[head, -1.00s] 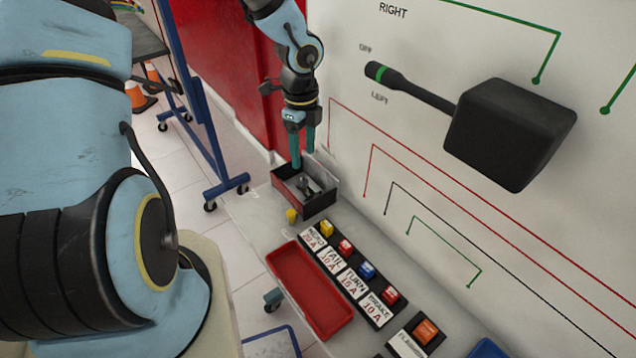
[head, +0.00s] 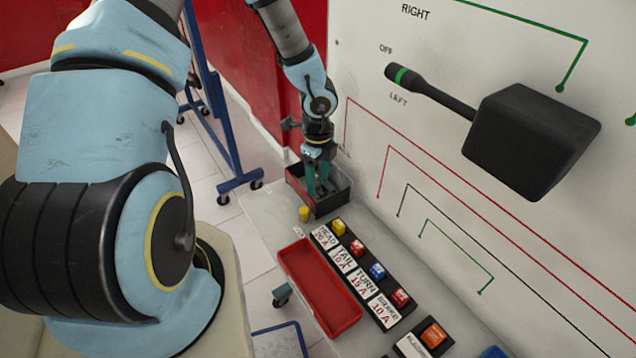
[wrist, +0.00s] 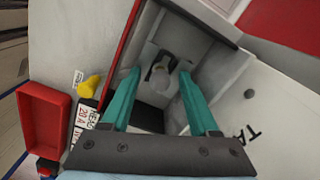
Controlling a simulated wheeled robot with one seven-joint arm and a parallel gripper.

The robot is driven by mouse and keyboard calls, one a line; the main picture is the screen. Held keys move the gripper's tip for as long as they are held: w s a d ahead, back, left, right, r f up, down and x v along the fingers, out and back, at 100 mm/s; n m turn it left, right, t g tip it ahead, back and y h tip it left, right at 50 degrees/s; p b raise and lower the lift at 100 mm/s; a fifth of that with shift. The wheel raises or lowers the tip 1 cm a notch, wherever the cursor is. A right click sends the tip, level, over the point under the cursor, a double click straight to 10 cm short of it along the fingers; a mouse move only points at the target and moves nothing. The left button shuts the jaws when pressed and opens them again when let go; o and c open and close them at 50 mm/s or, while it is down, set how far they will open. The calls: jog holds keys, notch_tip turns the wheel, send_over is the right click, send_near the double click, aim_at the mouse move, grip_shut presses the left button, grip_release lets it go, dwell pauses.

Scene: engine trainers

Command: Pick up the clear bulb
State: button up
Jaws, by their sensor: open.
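My gripper (head: 318,191) is open and points down into a dark bin (head: 334,203) at the back end of the bench. In the wrist view, the bin's pale inside shows, and a small clear and grey object (wrist: 160,74), which looks like the clear bulb, lies on its floor. It is between the two teal fingertips in that view, with a finger on each side. I cannot tell how far above it the tips are or whether they touch it. In the head view the fingers and bin wall mostly hide it.
A red tray (head: 318,287) and a fuse strip (head: 362,272) with coloured fuses lie nearer on the bench. A yellow piece (head: 304,214) stands beside the bin. The white panel (head: 450,200) with a black lever rises close on the right.

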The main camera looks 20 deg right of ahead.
grip_shut()
dwell(0.3)
jog(key=shift+r, duration=0.1)
notch_tip(320, 180, up, 10)
jog(key=shift+f, duration=0.1)
notch_tip(320, 180, up, 6)
jog(key=p, duration=0.6)
send_over(318, 176)
dwell(0.7)
